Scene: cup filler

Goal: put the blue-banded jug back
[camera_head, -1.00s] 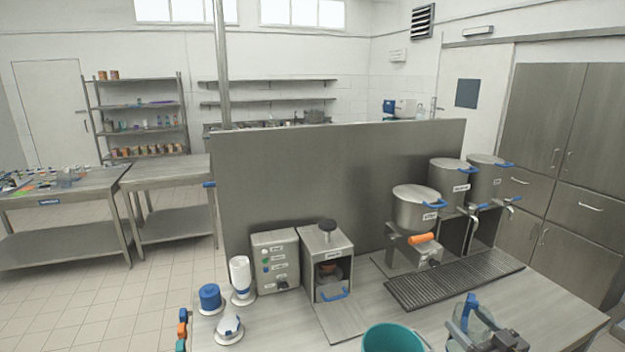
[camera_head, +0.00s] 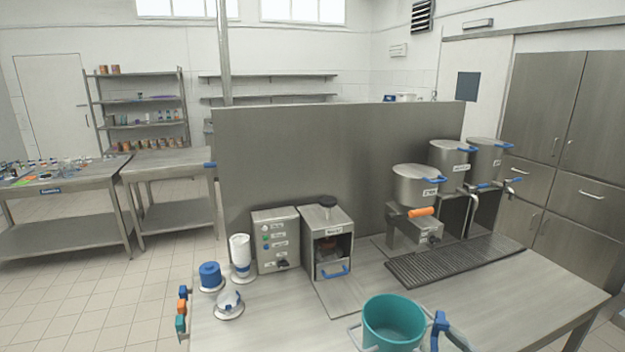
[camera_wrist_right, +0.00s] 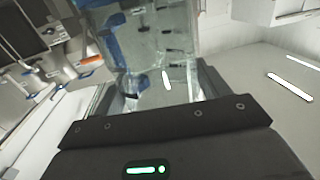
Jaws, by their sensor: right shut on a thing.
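My right gripper (camera_wrist_right: 155,92) is shut on a clear, see-through jug (camera_wrist_right: 158,40) in the right wrist view. Blue parts show on the jug's left side and low between the fingers; I cannot tell band from handle there. In the head view only a blue piece (camera_head: 438,328), seemingly the jug's handle, shows at the bottom edge, just right of the teal bucket. The rest of the jug and my right gripper are cut off there. My left gripper is not in view.
The teal bucket (camera_head: 392,318) stands at the table's front. Behind it are a dark drip grate (camera_head: 455,262) and several steel tanks (camera_head: 415,186). A dispenser box (camera_head: 327,240) and white-blue items (camera_head: 229,304) stand left. The table's right front (camera_head: 540,285) is clear.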

